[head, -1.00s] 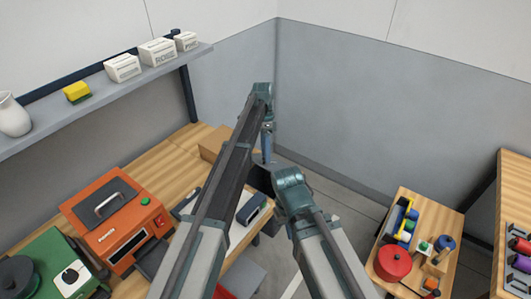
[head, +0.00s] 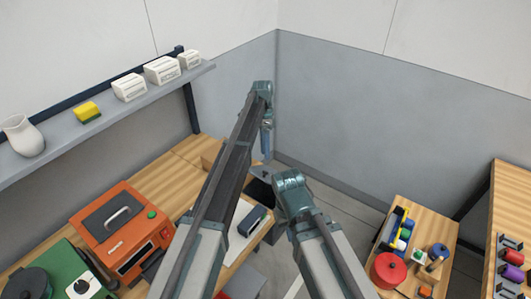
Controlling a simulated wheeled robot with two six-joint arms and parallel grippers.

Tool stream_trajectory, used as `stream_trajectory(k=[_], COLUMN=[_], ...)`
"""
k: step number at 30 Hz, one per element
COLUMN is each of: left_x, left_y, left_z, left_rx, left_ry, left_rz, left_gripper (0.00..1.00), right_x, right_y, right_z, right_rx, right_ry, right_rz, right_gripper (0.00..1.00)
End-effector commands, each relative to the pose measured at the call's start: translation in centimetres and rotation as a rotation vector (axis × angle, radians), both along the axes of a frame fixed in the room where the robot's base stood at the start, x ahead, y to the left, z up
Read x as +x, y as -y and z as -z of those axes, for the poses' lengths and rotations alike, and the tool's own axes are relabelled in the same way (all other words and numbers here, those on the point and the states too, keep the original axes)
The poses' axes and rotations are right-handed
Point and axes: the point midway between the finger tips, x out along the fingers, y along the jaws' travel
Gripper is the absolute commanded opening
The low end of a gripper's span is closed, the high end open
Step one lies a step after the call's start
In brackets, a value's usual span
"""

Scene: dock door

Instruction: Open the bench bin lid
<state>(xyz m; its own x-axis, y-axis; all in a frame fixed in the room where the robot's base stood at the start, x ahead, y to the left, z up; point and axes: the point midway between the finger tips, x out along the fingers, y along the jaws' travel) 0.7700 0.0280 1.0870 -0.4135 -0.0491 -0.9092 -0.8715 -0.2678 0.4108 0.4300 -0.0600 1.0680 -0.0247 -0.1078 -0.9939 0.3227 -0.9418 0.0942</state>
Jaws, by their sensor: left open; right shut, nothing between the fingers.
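An orange box (head: 125,237) stands on the wooden bench at the left. A dark flat lid (head: 97,222) with a pale bar handle (head: 116,218) lies shut on its top; I take this for the bench bin lid, but cannot be sure. My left gripper (head: 262,175) hangs at the end of my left arm, in the middle of the view, well to the right of the orange box and apart from it. It is open, though its fingers are small and dark. My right gripper is hidden behind my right arm.
A green machine (head: 58,262) stands in front of the orange box. A dark block (head: 252,220) lies on a white sheet. Above the bench, a wall shelf (head: 110,117) holds a jug (head: 22,135) and white boxes. A low table (head: 427,222) with a red pot (head: 390,270) stands right.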

Motion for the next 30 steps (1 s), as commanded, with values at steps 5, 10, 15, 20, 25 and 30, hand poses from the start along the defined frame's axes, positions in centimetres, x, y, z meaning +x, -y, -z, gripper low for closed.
stream_trajectory(k=[5, 10, 15, 20, 25, 30], left_x=[1.5, 2.5, 2.9, 2.9, 2.8, 1.5], left_y=[-0.2, -0.3, -0.4, -0.4, -0.4, -2.3], left_z=[-3.6, -5.7, -6.4, -6.3, -6.3, -5.1], left_rx=[0.0, 0.0, 0.0, 0.0, 0.002, 0.036], left_ry=[0.0, 0.0, 0.0, 0.0, 0.001, 0.022], left_rz=[-0.001, -0.001, -0.001, -0.001, -0.006, -0.179], left_gripper=[0.61, 0.61, 0.61, 0.61, 0.48, 0.18], right_x=[0.0, 0.0, 0.0, 0.0, 0.0, 0.0], right_y=[0.0, 0.0, 0.0, 0.0, 0.0, 0.0], right_z=[-3.6, -5.7, -6.4, -6.3, -6.3, -5.3], right_rx=[0.001, 0.002, 0.001, 0.001, 0.001, 0.001], right_ry=[0.0, 0.0, -0.001, -0.001, -0.001, -0.001], right_rz=[0.006, 0.009, 0.008, 0.008, 0.008, 0.007], right_gripper=[0.0, 0.0, 0.0, 0.0, 0.0, 0.0])
